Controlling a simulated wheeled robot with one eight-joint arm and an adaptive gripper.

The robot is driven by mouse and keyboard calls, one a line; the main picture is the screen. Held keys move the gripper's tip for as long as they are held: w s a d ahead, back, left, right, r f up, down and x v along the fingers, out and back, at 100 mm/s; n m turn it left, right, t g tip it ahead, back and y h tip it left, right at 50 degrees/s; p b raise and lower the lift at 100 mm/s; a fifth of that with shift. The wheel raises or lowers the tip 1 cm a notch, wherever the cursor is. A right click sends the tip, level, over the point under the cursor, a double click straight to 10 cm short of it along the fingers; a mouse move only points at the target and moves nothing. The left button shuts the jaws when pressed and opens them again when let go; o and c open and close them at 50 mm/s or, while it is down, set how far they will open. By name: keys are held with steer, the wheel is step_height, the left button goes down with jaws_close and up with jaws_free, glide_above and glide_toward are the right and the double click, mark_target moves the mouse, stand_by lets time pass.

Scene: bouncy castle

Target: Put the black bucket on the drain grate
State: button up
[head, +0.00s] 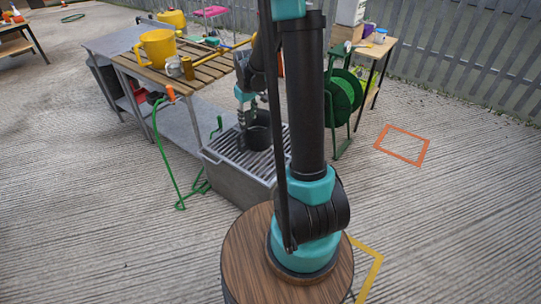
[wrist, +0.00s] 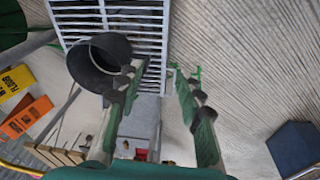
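The black bucket (head: 259,134) stands on the slatted drain grate (head: 226,153), toward its far right part, partly behind my arm. In the wrist view the bucket (wrist: 95,65) shows its open mouth, with the pale bars of the grate (wrist: 150,25) around and beyond it. My gripper (head: 243,119) is low over the grate, at the bucket's left side. In the wrist view the fingers of my gripper (wrist: 158,82) are wide apart with nothing between them. One finger overlaps the bucket's rim in the picture; I cannot tell whether it touches.
A slatted bench (head: 190,68) with a yellow watering can (head: 157,48) stands behind the grate. A green hose reel (head: 343,93) stands to the right. An orange floor outline (head: 403,129) and open concrete lie further right.

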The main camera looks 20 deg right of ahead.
steer(key=s+d+r+m+t, duration=0.1)
steer(key=s+m, duration=0.4)
steer(key=s, duration=2)
steer(key=shift+s+d+r+t, duration=0.25)
steer(key=shift+d+t, duration=0.1)
steer(key=shift+t, duration=0.25)
